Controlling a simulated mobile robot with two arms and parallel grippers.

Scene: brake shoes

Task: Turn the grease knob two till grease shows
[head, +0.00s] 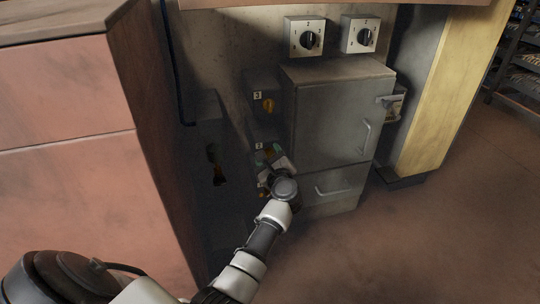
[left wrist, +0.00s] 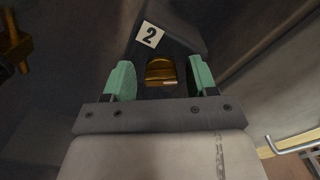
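Grease knob two (left wrist: 160,72) is a brass-coloured knob below a white label marked 2 (left wrist: 150,35) in the left wrist view. My left gripper (left wrist: 161,80) is open, with one green fingertip on each side of the knob and a gap on both sides. Whether the tips reach past the knob's face I cannot tell. In the head view my left gripper (head: 270,160) is at the lower panel left of the grey cabinet and mostly hides knob two. No grease can be made out. My right gripper is not in view.
An orange knob (head: 268,105) labelled 3 sits above. A grey cabinet (head: 330,115) with handles stands close on the right. Two white dial boxes (head: 305,37) are higher up. A reddish block (head: 70,150) stands left. Open floor (head: 430,230) lies at the right.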

